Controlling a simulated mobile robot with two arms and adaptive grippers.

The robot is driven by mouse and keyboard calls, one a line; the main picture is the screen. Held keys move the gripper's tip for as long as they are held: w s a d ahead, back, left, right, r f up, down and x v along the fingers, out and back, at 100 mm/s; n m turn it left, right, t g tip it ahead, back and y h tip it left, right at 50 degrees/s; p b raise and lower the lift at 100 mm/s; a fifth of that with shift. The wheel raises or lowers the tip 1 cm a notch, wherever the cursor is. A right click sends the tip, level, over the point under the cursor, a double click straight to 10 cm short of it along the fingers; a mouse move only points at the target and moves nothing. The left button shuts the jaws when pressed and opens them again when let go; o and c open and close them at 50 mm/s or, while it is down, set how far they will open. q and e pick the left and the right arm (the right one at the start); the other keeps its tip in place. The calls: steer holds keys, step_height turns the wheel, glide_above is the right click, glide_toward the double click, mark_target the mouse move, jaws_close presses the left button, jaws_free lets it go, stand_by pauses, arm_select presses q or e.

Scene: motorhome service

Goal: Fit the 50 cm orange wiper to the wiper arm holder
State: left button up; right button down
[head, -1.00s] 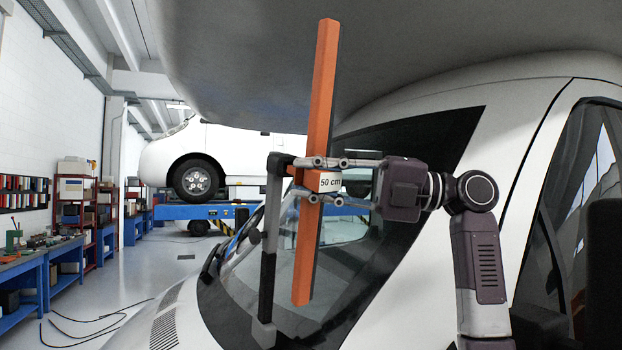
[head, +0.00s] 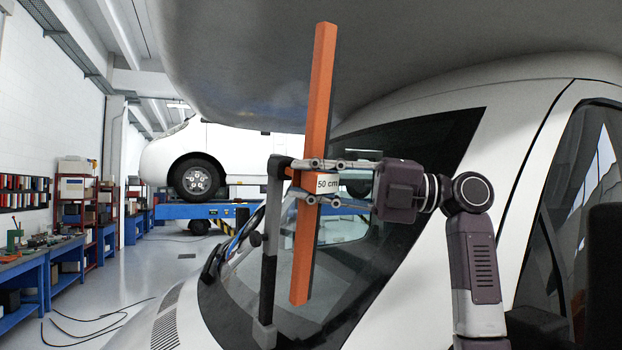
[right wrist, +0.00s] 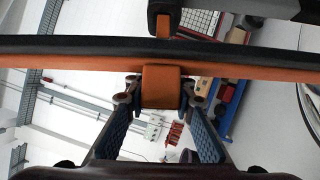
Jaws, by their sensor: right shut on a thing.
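The orange wiper (head: 316,100), labelled 50 cm, stands nearly upright in front of the windscreen, slightly tilted. My right gripper (head: 318,181) is shut on its middle block from the right. In the right wrist view the wiper (right wrist: 70,60) runs across the picture, its orange block (right wrist: 160,87) between the fingers. The dark wiper arm holder (head: 269,220) stands just left of the wiper, its top bent toward it. In the right wrist view an orange stub (right wrist: 163,25) meets the holder's end (right wrist: 178,8); how deep it sits I cannot tell. My left gripper is out of view.
The white motorhome's windscreen (head: 400,200) and overhanging roof (head: 420,50) are close around the wiper. Another white vehicle (head: 225,155) is on a blue lift behind. Workbenches (head: 40,260) line the left wall, and a black cable (head: 85,330) lies on the floor.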

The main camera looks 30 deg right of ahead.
mark_target(296, 176)
steer(key=shift+w+a+r+p, duration=0.1)
steer(key=shift+w+r+p, duration=0.2)
steer(key=shift+w+p, duration=0.5)
steer(key=shift+w+a+r+p, duration=0.1)
steer(key=shift+w+r+p, duration=0.15)
steer(key=shift+w+p, duration=0.5)
steer(key=shift+w+d, duration=0.1)
steer(key=shift+w, duration=0.15)
steer(key=c, duration=1.6)
jaws_free()
steer(key=shift+o, duration=0.3)
steer(key=shift+f, duration=0.1)
steer(key=shift+b, duration=0.35)
